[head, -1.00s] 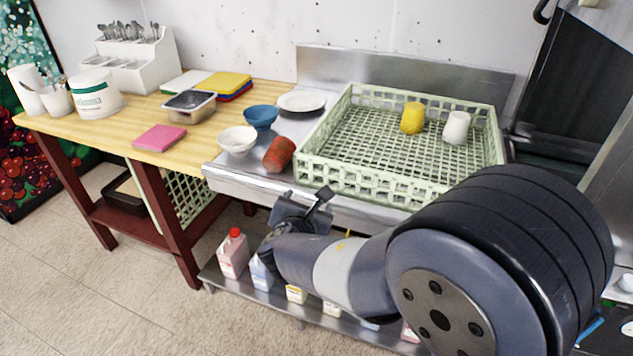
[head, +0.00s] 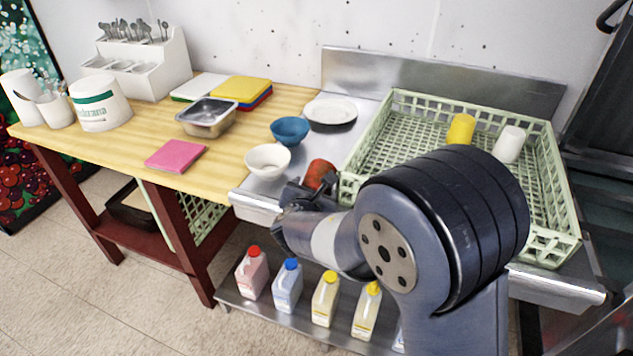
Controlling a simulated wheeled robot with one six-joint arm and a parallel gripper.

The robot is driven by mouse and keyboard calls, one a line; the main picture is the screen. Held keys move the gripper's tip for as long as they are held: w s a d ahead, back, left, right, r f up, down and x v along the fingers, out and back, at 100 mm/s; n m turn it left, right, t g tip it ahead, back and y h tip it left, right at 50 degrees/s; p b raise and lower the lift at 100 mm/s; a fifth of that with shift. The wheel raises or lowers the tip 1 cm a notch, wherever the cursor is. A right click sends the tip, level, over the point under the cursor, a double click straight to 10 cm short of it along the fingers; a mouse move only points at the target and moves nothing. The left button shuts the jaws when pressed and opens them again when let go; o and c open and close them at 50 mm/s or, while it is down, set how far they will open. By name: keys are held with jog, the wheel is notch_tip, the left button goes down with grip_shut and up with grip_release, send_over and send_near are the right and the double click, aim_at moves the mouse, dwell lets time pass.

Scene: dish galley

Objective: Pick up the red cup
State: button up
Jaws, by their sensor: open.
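The red cup (head: 319,171) lies on the steel counter, between the white bowl and the green rack. Its lower part is hidden behind my gripper. My gripper (head: 308,189) is open, at the counter's front edge, just in front of the cup in the picture. I cannot tell whether the fingers touch the cup or are around it. My arm hides part of the counter and rack.
A white bowl (head: 267,161) and a blue bowl (head: 290,130) stand left of the cup. A white plate (head: 331,111) lies behind. The green rack (head: 374,137) holds a yellow cup (head: 461,129) and a white cup (head: 509,145). Several bottles (head: 287,285) stand on the shelf below.

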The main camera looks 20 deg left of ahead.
jog(key=shift+w+f, duration=0.15)
jog(key=shift+w, duration=0.35)
jog(key=shift+c, duration=0.4)
jog(key=c, duration=0.7)
jog(key=shift+o, duration=0.2)
